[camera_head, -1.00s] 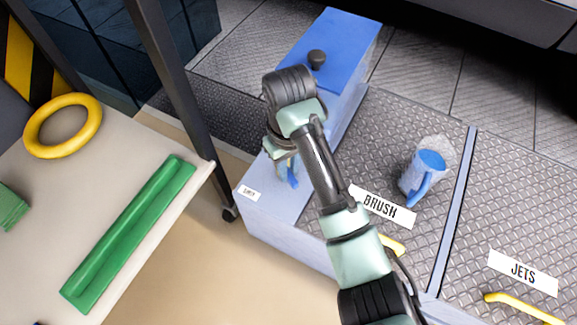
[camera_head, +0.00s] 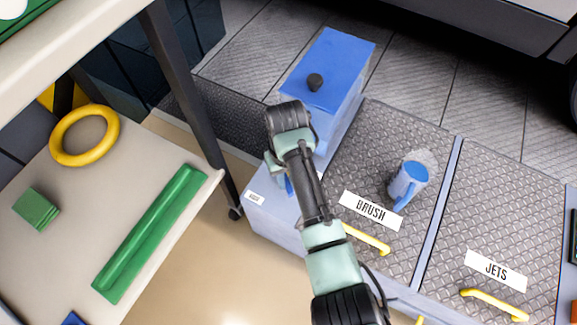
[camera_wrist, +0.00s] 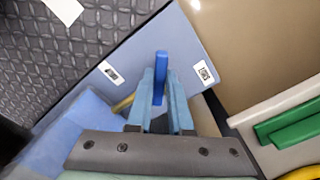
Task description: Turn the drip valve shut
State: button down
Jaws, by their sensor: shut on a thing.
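The drip valve's lever appears to be the narrow blue bar (camera_wrist: 161,68) between my fingers in the wrist view. My gripper (camera_wrist: 161,88) is shut on it, and the bar's end sticks out past the fingertips. In the head view my gripper (camera_head: 280,172) is low in front of the blue box (camera_head: 332,68), over the pale blue ledge (camera_head: 272,207). Only a little blue shows beneath it there. The valve's body is hidden behind my gripper and wrist, so I cannot tell how far it is turned.
A blue jug (camera_head: 408,181) stands on the BRUSH plate (camera_head: 372,150), right of my arm. The JETS plate (camera_head: 510,190) lies farther right. At left, a table (camera_head: 95,215) holds a yellow ring (camera_head: 58,150), a green trough (camera_head: 150,235) and a green block (camera_head: 36,208). A dark post (camera_head: 190,95) stands between.

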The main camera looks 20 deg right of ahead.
jog(key=p, duration=0.1)
jog(key=m+p, duration=0.1)
jog(key=shift+a+r+m+p, duration=0.25)
jog(key=shift+a+m+p, duration=0.05)
jog(key=shift+a+p, duration=0.1)
jog(key=shift+w+a+m+p, duration=0.15)
jog(key=shift+a+m+p, duration=0.1)
jog(key=shift+m+p, duration=0.95)
jog(key=m, duration=0.1)
jog(key=m+p, duration=0.1)
jog(key=m, duration=0.1)
jog(key=shift+w+a+f+p, duration=0.15)
jog(key=shift+w+a+p, duration=0.1)
jog(key=shift+a+p, duration=0.1)
jog(key=shift+w+a+f+m+p, duration=0.1)
jog(key=shift+m+p, duration=0.05)
jog(key=shift+m, duration=0.45)
jog(key=shift+w+a+m+p, duration=0.1)
jog(key=shift+m+p, duration=0.05)
jog(key=shift+m, duration=0.45)
jog(key=shift+w, duration=0.1)
jog(key=c, duration=0.8)
grip_release()
